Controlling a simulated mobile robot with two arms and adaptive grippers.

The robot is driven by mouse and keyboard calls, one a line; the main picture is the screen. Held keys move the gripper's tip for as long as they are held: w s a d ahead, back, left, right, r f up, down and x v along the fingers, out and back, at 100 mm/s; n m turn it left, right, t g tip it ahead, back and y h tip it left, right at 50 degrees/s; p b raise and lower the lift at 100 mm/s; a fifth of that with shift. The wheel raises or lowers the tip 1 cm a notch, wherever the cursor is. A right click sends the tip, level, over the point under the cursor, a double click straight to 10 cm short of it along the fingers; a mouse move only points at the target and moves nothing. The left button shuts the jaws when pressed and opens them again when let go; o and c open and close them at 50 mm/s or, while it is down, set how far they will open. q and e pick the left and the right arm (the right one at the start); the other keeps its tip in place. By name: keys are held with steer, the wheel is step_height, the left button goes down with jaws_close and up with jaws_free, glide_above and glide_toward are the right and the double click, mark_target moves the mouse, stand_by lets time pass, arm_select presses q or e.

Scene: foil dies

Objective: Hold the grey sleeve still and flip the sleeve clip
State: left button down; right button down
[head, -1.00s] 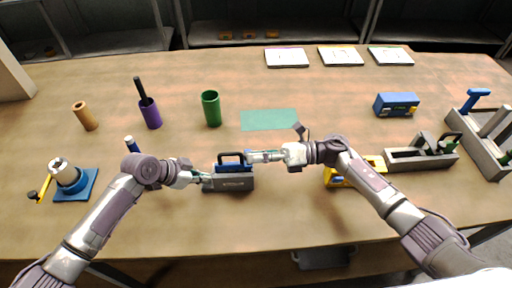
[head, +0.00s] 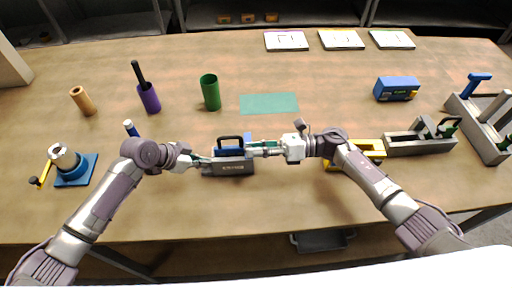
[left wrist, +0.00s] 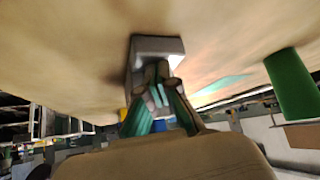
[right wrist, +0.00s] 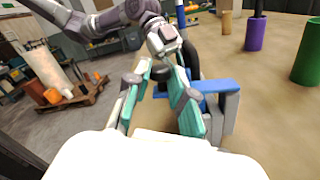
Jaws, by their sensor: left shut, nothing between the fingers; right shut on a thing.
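The grey sleeve (head: 228,169) lies on the table at front centre, with a black handle (head: 229,138) above it and blue inside. A blue piece that looks like the sleeve clip (head: 248,138) stands up at its right end; it also shows in the right wrist view (right wrist: 216,85). My right gripper (head: 254,149) is shut on this blue piece, partly hidden by the fingers. My left gripper (head: 205,162) is shut and empty at the sleeve's left end. In the left wrist view its fingertips are close against the sleeve (left wrist: 146,46); contact is unclear.
A yellow holder (head: 368,151) and a grey tray (head: 418,147) stand to the right, close to my right arm. A green cup (head: 210,92) and purple cup (head: 149,98) stand behind. A teal mat (head: 269,103) lies bare. A blue stand (head: 76,172) is at left.

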arm_select(q)
steer(key=shift+f, duration=0.1)
arm_select(e)
steer(key=shift+s+d+f, duration=0.1)
steer(key=shift+s+f, duration=0.1)
steer(key=shift+f, duration=0.35)
steer(key=c, duration=1)
jaws_free()
steer(key=d, duration=1.1)
steer(key=shift+w+d+r, duration=0.15)
steer(key=shift+d+r, duration=0.25)
steer(key=shift+r, duration=0.15)
